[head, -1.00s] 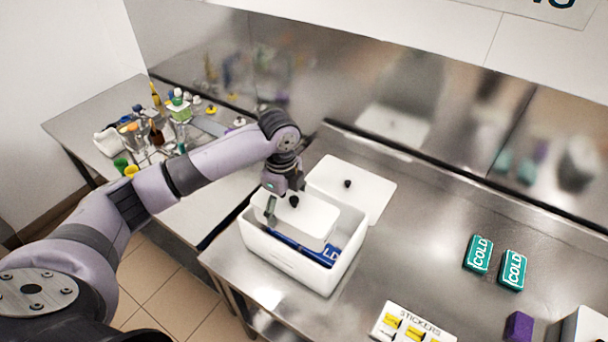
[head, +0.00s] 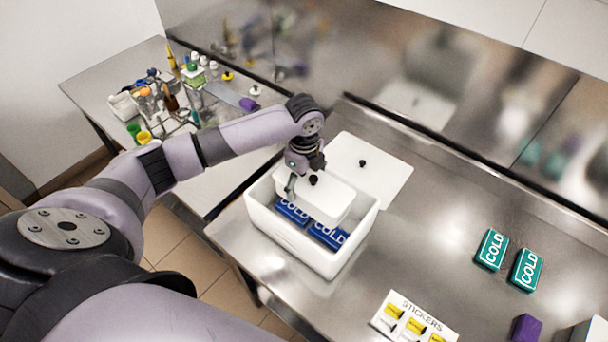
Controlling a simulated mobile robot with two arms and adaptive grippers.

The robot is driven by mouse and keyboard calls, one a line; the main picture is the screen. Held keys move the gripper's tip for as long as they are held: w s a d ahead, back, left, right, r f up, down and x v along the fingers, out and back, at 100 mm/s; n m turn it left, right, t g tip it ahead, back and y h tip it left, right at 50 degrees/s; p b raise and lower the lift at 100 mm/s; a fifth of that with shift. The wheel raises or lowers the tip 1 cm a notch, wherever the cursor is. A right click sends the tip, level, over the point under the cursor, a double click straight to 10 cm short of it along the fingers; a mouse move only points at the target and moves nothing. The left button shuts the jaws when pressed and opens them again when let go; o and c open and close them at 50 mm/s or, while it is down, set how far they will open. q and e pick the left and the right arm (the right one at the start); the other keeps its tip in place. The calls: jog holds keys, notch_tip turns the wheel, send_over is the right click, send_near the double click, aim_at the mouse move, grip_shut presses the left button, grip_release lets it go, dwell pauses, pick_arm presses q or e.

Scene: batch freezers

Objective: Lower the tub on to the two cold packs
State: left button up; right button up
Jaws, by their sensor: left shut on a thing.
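Two blue cold packs (head: 328,236) marked COLD lie in the box, side by side. They show in front of the tub, which partly covers them. The tub seems to be above the packs, but I cannot tell the exact gap. My right gripper is out of view.
A white lid (head: 383,176) with a black knob lies behind the box. Two green cold packs (head: 491,250) lie to the right on the steel bench. A sticker sheet (head: 412,318) and a purple block (head: 524,328) are near the front. A cluttered side table stands at the left.

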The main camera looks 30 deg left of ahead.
pick_arm(q)
jog(key=shift+f, duration=1.5)
notch_tip(320, 180, down, 3)
jog(key=shift+r+b, duration=0.15)
jog(key=shift+b, duration=0.75)
notch_tip(320, 180, down, 2)
jog(key=shift+f+b, duration=0.15)
jog(key=shift+b, duration=1)
jog(key=shift+f, duration=0.2)
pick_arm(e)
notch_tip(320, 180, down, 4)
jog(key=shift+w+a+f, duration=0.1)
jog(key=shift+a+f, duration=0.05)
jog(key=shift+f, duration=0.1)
pick_arm(q)
jog(key=shift+f+b, duration=0.45)
jog(key=shift+f, duration=0.05)
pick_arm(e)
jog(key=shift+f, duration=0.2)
